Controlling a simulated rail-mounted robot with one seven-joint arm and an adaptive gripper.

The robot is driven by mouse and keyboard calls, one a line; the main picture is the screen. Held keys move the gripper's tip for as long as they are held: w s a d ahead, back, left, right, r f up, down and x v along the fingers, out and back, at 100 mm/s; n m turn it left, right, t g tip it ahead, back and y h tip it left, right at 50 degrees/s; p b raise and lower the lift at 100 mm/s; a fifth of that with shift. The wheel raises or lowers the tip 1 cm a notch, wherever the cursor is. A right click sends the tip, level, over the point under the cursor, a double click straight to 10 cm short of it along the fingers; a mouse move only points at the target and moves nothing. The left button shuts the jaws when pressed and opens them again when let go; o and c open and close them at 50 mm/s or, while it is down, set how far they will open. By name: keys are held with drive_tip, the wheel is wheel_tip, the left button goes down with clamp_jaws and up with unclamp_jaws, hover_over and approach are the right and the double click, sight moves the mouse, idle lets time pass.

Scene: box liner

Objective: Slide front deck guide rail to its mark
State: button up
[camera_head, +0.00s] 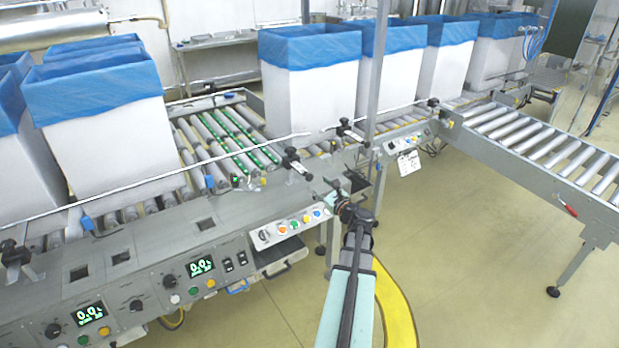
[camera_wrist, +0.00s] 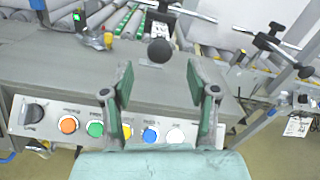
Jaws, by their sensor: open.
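The front deck guide rail (camera_head: 190,164) is a long thin pale rod running along the front of the roller deck in the head view. Its right end passes by a black clamp (camera_head: 295,165) at the deck edge. In the wrist view, part of the rail (camera_wrist: 178,9) shows at the top, with a round black knob (camera_wrist: 160,51) on the clamp below it. My gripper (camera_wrist: 160,82) is open and empty. The knob appears in line with the gap, just beyond the fingertips. My gripper also shows in the head view (camera_head: 337,190), right of the clamp. I cannot make out the mark.
Tall white boxes with blue liners (camera_head: 105,130) stand on the deck. A control panel (camera_head: 290,228) with coloured buttons lies under my gripper. A second clamp (camera_head: 350,131) and another rail stand to the right. A roller conveyor (camera_head: 540,150) extends right; floor between is clear.

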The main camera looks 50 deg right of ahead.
sight(310, 178)
drive_tip(key=x, duration=0.6)
drive_tip(key=shift+w, duration=0.3)
clamp_jaws()
